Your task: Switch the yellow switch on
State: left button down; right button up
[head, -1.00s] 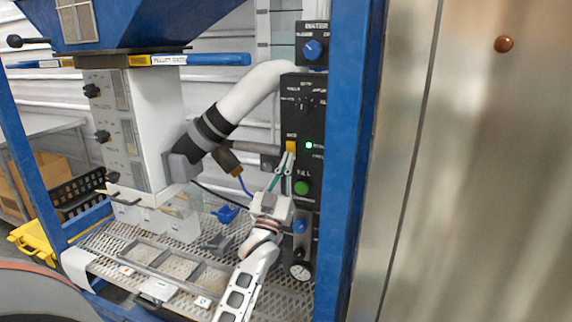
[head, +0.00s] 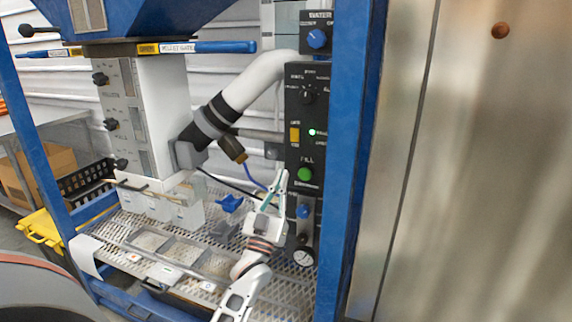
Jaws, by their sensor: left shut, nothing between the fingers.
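The yellow switch (head: 295,134) sits on the left side of the black control panel (head: 310,100), above the green button (head: 305,174). A small light (head: 312,132) to the right of the switch glows green-white. My left gripper (head: 283,175) is shut and empty, its fingertips pointing up in front of the panel's lower left edge. The fingertips are below the yellow switch and apart from it. The switch is fully visible, but its on or off position is too small to tell. My right gripper is not in view.
Blue knobs are on the WATER box (head: 317,39) above and on a part below the panel. A blue post (head: 352,160) stands just right of the panel. A pale hose (head: 245,90) curves in from the left. A perforated metal deck (head: 220,262) lies below.

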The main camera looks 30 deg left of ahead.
pick_arm(q)
jog(key=v, duration=0.3)
jog(key=shift+d+f, duration=0.1)
jog(key=shift+f, duration=0.15)
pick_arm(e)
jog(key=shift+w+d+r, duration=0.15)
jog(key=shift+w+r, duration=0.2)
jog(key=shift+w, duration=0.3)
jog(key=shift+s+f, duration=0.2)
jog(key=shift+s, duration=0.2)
